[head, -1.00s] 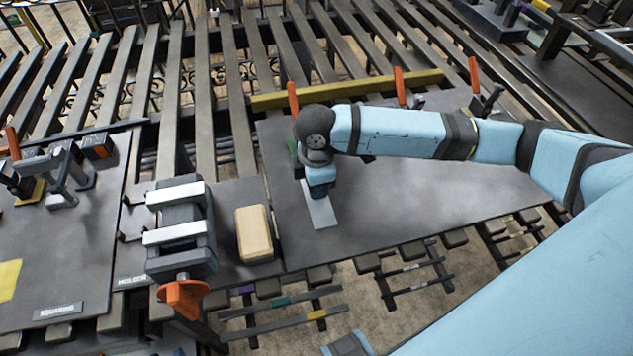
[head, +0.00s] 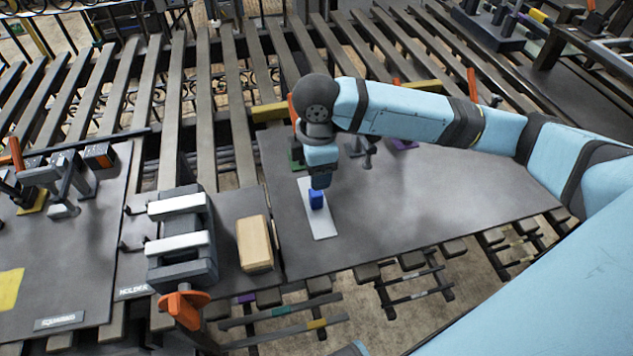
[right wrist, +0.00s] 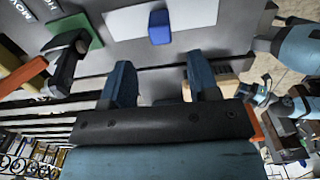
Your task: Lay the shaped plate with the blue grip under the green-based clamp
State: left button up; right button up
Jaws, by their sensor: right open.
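The shaped plate (head: 324,226) is pale and lies flat on the dark board, with its blue grip (head: 316,199) standing on it. In the right wrist view the plate (right wrist: 200,18) and blue grip (right wrist: 160,27) lie beyond the fingertips. The green-based clamp (head: 295,158) is just past the plate's far end, partly hidden by my right arm. Its green base (right wrist: 80,34) appears beside the plate's end, with a narrow gap. My right gripper (head: 321,184) is open and empty, just above and behind the grip; its two fingers (right wrist: 163,82) are apart. My left gripper is not recognisable.
A grey holder (head: 182,240) with an orange knob and a tan block (head: 254,243) stand to the left. A purple-based clamp (head: 402,144) stands behind my right arm. The board's right side (head: 450,200) is clear.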

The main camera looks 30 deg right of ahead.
notch_tip(320, 180, up, 4)
jog(key=shift+f, duration=0.2)
dwell(0.4)
